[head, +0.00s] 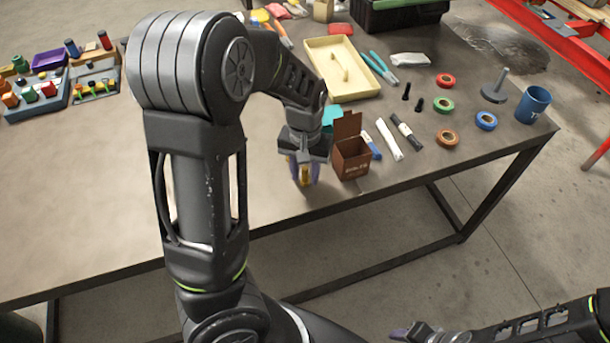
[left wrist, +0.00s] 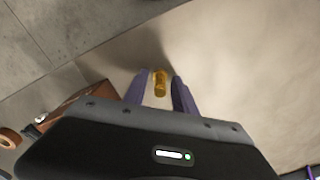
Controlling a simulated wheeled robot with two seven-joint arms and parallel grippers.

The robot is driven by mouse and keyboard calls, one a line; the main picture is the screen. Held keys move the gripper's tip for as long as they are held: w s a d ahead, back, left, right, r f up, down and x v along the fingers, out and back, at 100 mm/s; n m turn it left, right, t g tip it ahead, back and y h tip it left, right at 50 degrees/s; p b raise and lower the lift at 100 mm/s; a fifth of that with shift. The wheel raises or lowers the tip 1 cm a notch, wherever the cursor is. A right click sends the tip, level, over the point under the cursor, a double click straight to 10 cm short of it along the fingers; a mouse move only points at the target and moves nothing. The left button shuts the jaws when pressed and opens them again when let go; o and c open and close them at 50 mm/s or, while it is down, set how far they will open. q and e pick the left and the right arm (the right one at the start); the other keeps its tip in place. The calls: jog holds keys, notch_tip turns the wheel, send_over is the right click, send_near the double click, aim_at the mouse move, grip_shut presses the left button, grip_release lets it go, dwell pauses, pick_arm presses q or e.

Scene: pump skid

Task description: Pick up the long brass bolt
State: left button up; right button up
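A brass bolt (left wrist: 160,82) stands out against the pale tabletop in the left wrist view, between the two purple fingers of my left gripper (left wrist: 159,90). A narrow gap shows on each side of it, so the gripper looks open around it, not closed on it. In the head view my left gripper (head: 304,172) points down at the table's front edge area, just left of a brown box, with the brass bolt (head: 305,177) partly hidden between its fingers. My right gripper (head: 403,334) is low at the bottom edge, away from the table; its opening is unclear.
The open brown box (head: 351,160) stands close to the right of my left gripper. A cream tray (head: 318,50), pliers (head: 379,69), tape rolls (head: 447,136) and a blue mug (head: 533,105) lie farther right. The table (head: 80,200) is clear at left front.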

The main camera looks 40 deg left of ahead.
aim_at(305, 168)
pick_arm(q)
grip_shut()
dwell(0.4)
notch_tip(305, 168, up, 10)
jog(key=shift+p, duration=0.4)
dwell(0.6)
